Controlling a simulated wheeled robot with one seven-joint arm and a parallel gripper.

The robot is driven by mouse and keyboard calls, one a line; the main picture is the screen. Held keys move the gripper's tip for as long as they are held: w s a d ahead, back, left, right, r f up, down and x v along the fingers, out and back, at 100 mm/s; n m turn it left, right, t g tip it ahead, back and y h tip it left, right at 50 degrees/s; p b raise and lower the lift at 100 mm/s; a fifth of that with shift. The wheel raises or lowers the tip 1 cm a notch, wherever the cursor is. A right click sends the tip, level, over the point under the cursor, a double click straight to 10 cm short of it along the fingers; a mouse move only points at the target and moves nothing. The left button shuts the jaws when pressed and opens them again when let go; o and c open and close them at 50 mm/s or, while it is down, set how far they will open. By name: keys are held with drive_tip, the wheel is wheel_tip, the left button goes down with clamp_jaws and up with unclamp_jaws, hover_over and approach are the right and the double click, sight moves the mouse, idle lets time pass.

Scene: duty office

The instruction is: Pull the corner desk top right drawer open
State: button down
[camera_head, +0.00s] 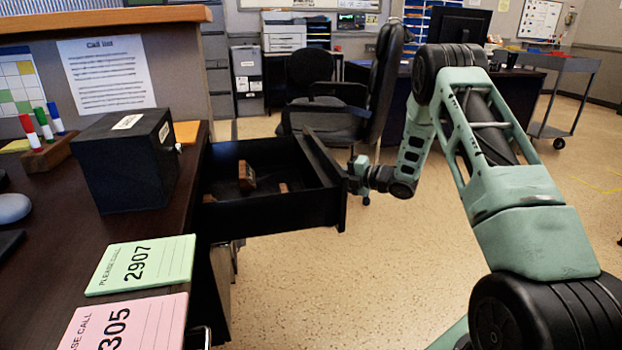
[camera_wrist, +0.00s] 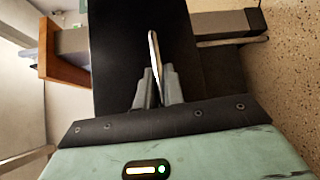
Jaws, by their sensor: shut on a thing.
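The black top right drawer (camera_head: 265,214) of the corner desk (camera_head: 60,243) stands pulled well out, with its inside showing in the head view. A few small brown objects (camera_head: 247,176) lie in it. My gripper (camera_head: 357,168) is at the outer side of the drawer front (camera_head: 322,170). In the wrist view my gripper (camera_wrist: 157,90) has its two fingers closed around the thin metal handle (camera_wrist: 154,50) on the dark drawer front (camera_wrist: 115,45). Most of the handle is hidden in the head view.
A black box (camera_head: 125,163), pen holder (camera_head: 45,152), green notepad (camera_head: 142,264) and pink notepad (camera_head: 130,322) are on the desk. An office chair (camera_head: 345,125) stands behind the drawer. The floor (camera_head: 400,280) to the right is clear.

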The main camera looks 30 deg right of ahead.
drive_tip(key=s+d, duration=0.2)
drive_tip(key=d, duration=0.4)
drive_tip(key=c, duration=1.5)
unclamp_jaws()
drive_tip(key=p+v, duration=0.2)
drive_tip(key=v, duration=1.5)
drive_tip(key=shift+s+d+p, duration=0.1)
drive_tip(key=shift+s+p, duration=0.05)
drive_tip(key=shift+p, duration=0.25)
